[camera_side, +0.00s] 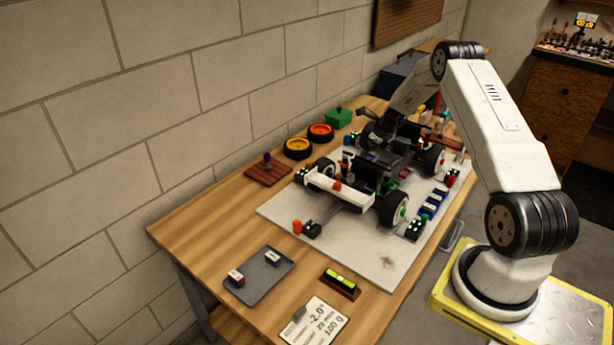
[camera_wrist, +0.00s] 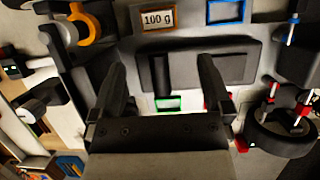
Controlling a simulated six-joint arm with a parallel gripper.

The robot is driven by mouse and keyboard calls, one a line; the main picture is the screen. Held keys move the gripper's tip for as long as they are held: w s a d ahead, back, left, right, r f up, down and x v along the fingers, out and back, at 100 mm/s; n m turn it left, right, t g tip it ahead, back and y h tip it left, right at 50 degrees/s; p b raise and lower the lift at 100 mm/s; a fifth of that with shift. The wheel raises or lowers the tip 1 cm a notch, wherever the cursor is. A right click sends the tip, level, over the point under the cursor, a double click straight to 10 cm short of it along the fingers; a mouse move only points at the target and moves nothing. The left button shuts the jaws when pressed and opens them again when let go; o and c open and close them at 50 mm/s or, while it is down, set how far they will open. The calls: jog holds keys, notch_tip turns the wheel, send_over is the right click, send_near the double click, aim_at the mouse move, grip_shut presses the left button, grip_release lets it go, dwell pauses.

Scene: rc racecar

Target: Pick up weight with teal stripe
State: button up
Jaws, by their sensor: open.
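Two small dark weights with pale tops lie on a grey tray (camera_side: 262,284) at the front left of the bench in the side view. The nearer weight (camera_side: 235,277) has a reddish mark; the other weight (camera_side: 272,257) lies further right. I cannot make out a teal stripe on either. My gripper (camera_wrist: 160,75) is open and empty, with its two dark fingers apart above the car chassis in the wrist view. In the side view it is over the far part of the racecar (camera_side: 340,185), well away from the tray.
The racecar stands on a white board (camera_side: 375,262) with several small parts around it. A spirit level (camera_side: 340,281) and a printed card (camera_side: 314,322) lie near the tray.

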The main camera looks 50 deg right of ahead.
jog(key=shift+f, duration=0.1)
jog(key=shift+x, duration=1.25)
jog(key=shift+w, duration=0.1)
jog(key=shift+x, duration=2.5)
jog(key=shift+w+a, duration=0.1)
jog(key=shift+c, duration=0.2)
grip_shut()
notch_tip(320, 180, up, 10)
